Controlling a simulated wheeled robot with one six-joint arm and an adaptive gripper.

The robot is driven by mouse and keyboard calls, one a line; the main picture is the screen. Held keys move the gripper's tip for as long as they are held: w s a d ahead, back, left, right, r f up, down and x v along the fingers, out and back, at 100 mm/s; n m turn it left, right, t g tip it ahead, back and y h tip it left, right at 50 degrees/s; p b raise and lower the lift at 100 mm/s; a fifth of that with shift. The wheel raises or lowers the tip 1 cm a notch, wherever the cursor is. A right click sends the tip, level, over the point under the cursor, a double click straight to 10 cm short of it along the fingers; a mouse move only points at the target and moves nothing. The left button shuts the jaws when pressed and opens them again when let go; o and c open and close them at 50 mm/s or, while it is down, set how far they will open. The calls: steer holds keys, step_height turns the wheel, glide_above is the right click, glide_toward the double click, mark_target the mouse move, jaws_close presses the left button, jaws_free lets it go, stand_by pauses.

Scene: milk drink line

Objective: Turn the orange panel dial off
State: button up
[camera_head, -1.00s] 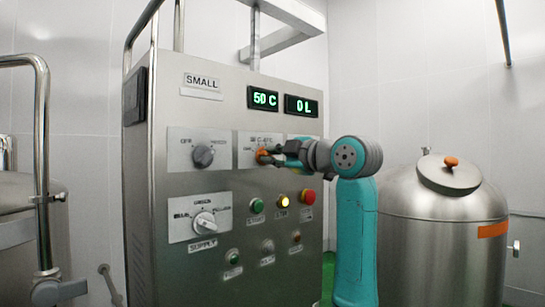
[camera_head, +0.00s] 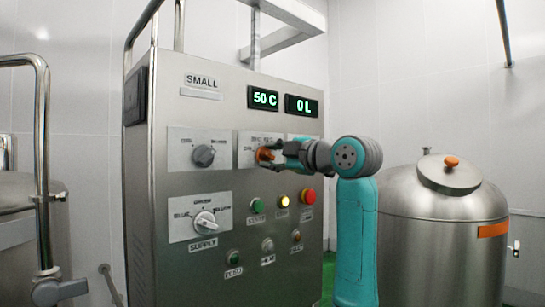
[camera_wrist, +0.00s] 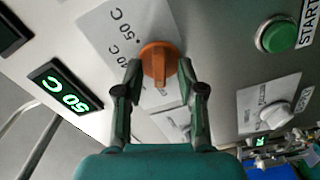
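The orange dial (camera_head: 264,155) sits on a light label plate in the upper middle of the steel panel. In the wrist view the dial (camera_wrist: 158,62) lies between the fingertips of my gripper (camera_wrist: 160,72), its raised grip running nearly along the fingers. The fingers are apart, one on each side of the dial, with narrow gaps that look empty. In the head view my gripper (camera_head: 272,152) reaches the dial from the right and hides part of it and its label. Temperature marks, including 50 C, show on the plate beside the dial.
A grey dial (camera_head: 204,155) is to the left and a supply dial (camera_head: 205,223) below it. Green (camera_head: 257,206), yellow (camera_head: 283,202) and red (camera_head: 308,196) buttons lie below my gripper. Displays (camera_head: 265,98) read 50 C and 0 L. A steel tank (camera_head: 440,235) stands right.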

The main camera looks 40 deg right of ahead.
steer(key=shift+s, duration=0.1)
steer(key=s, duration=1.2)
steer(key=shift+d, duration=0.2)
steer(key=shift+w, duration=0.1)
